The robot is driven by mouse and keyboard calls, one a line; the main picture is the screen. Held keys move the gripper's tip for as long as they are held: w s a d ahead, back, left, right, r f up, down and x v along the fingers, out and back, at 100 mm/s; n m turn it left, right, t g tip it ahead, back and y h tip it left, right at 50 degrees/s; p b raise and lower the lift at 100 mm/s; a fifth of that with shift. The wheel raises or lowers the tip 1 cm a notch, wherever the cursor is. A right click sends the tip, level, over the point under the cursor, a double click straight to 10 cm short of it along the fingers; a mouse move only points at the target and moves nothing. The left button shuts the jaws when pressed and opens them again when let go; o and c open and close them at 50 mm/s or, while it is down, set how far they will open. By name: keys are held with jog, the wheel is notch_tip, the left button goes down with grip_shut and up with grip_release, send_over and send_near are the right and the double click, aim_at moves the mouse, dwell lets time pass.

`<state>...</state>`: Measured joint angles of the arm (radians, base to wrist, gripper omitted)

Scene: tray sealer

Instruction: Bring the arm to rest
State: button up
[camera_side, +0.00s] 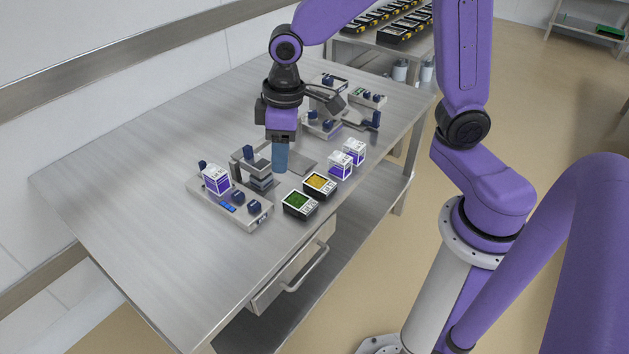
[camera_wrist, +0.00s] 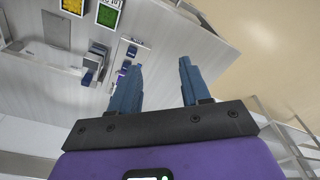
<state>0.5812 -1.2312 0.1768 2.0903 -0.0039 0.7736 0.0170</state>
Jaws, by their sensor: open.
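My gripper (camera_side: 280,157) hangs fingers-down above the steel table (camera_side: 130,185), near its middle. In the wrist view my gripper (camera_wrist: 160,82) shows two blue fingers spread apart with nothing between them. In the side view the fingers overlap, and their gap is hidden. The fingertips look close to a grey metal fixture (camera_side: 250,168). Whether they touch it cannot be told.
A tray with green contents (camera_side: 299,203) and one with yellow contents (camera_side: 319,185) stand near the front edge. Purple-white boxes (camera_side: 341,165) stand beside them. A base plate (camera_side: 240,215) carries another box (camera_side: 216,179). More machinery (camera_side: 323,122) stands behind. The table's left part is clear.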

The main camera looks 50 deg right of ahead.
jog(key=s+d+r+n, duration=0.1)
jog(key=s+d+n, duration=0.1)
jog(key=s, duration=0.8)
jog(key=s+d+n, duration=0.3)
jog(key=s+d, duration=0.1)
jog(key=s, duration=0.6)
jog(key=shift+s+d+r+g, duration=0.2)
jog(key=shift+d+r+g, duration=0.15)
jog(key=shift+r+g, duration=0.05)
